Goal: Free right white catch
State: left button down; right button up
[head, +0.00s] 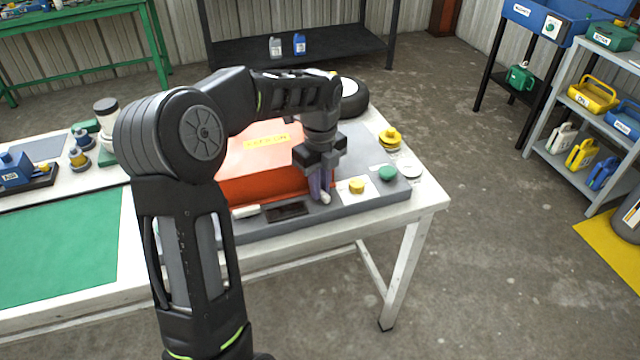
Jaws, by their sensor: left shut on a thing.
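An orange case (262,182) with a yellow label on its lid sits on a grey board (385,205) on the white table. My left gripper (320,188) points down at the case's front right corner. It is shut on the right white catch (325,198), of which only a small white end shows below the fingers. Another white catch (245,211) shows at the front of the case, further left, beside a dark plate (286,211). My forearm hides part of the case's left side. My right gripper is not in view.
On the board's right are a yellow knob (357,186) and a green knob (387,173). Yellow rings (390,138) and a white disc (411,170) lie near the table's right edge. A black-and-white wheel (350,98) is behind. A green mat (60,245) lies left.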

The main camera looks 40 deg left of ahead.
pick_arm(q)
jog(key=n, duration=0.6)
jog(key=shift+r+n+p, duration=0.1)
jog(key=shift+n+p, duration=0.2)
jog(key=n, duration=0.3)
jog(key=shift+n, duration=1.9)
jog(key=c, duration=1.4)
grip_release()
jog(key=shift+c, duration=0.2)
notch_tip(320, 180, up, 8)
jog(key=p, duration=0.6)
